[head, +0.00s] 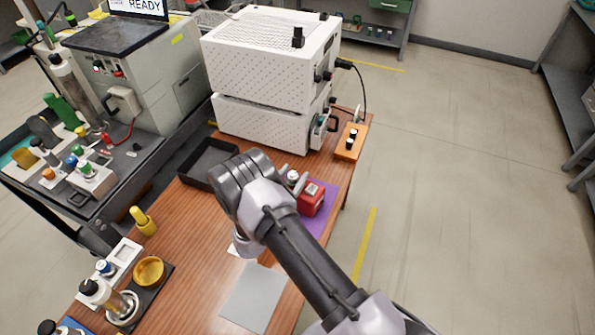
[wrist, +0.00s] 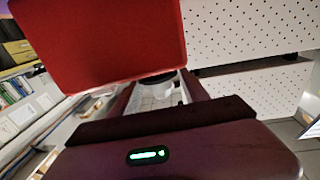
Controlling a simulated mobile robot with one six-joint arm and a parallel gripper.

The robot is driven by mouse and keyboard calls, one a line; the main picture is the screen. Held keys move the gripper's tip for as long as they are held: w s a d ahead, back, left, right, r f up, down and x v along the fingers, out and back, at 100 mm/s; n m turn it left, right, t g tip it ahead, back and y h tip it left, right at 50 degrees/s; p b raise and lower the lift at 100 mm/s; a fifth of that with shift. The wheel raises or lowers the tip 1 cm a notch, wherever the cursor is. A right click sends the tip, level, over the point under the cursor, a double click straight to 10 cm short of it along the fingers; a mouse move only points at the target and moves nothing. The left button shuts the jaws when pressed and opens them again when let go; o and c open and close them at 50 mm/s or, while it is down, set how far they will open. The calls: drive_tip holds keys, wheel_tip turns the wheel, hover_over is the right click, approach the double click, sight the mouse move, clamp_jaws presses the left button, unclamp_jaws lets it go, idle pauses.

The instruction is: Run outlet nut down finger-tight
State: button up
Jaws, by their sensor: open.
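My gripper (head: 292,175) is open near the red block (head: 311,199), just past my wrist link. In the wrist view its two dark fingers (wrist: 158,88) stand apart. A small round pale thing with a dark rim (wrist: 156,79) shows between or beyond them; I cannot tell whether they touch it. The red block (wrist: 100,40) fills the upper left there, close to the camera. The white perforated machine (head: 262,128) stands behind, with dark fittings (head: 326,124) on its right side. I cannot make out the outlet nut for certain in either view.
The red block stands on a purple mat (head: 322,226) at the table's right edge. A black tray (head: 203,150) lies left of my wrist, an orange block (head: 349,143) at the back right. A yellow dish (head: 148,270) and bottles stand front left. Floor on the right is clear.

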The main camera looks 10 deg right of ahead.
drive_tip(key=shift+x, duration=1.5)
clamp_jaws()
drive_tip(key=shift+b, duration=0.3)
drive_tip(key=shift+f, duration=0.1)
